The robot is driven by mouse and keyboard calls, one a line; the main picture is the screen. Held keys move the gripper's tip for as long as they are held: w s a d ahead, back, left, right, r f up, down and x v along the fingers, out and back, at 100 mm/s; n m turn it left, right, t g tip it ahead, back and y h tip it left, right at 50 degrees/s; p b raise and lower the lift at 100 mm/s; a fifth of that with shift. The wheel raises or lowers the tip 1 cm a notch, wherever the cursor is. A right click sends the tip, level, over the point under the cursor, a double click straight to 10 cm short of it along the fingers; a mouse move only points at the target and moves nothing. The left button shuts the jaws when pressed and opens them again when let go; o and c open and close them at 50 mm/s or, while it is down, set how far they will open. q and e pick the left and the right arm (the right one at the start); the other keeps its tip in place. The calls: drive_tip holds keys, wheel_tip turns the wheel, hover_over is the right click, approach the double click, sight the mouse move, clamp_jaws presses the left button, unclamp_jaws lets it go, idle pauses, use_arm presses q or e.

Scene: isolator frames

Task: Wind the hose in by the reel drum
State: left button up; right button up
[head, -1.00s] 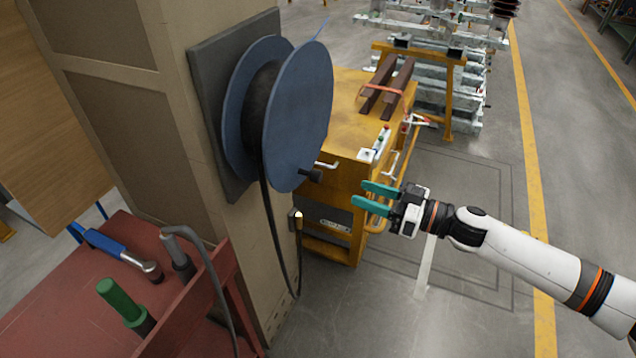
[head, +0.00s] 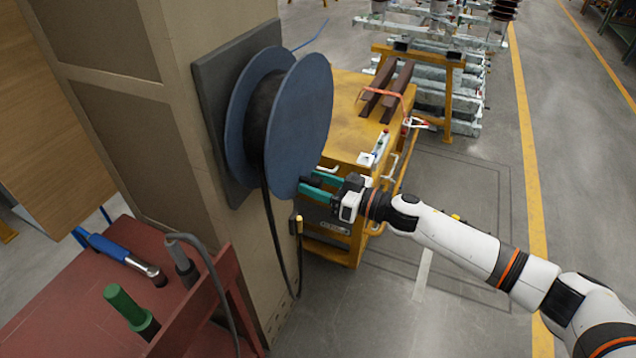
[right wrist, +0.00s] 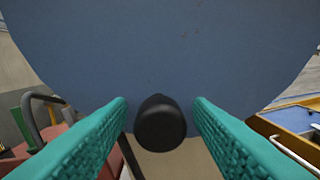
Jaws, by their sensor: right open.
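The blue reel drum (head: 298,125) hangs on a dark plate on the cabinet side. Black hose (head: 270,220) is wound between its flanges and hangs down in a loop. The hose's brass-coloured end (head: 299,225) sits upright beside the cabinet. My right gripper (head: 306,181) is at the lower right rim of the drum's front flange. In the right wrist view the drum face (right wrist: 160,50) fills the top. The black crank knob (right wrist: 160,122) lies between the open green fingers, with a gap on each side. The knob is hidden in the head view. My left gripper is out of view.
A yellow cart (head: 345,130) with brown bars stands close behind the drum and my right gripper. A red bench (head: 60,310) with a blue-handled tool (head: 118,250) and a green-handled tool (head: 125,303) is at the lower left. The floor to the right is clear.

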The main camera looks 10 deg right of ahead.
drive_tip(key=shift+c, duration=0.5)
clamp_jaws()
drive_tip(key=shift+r, duration=0.1)
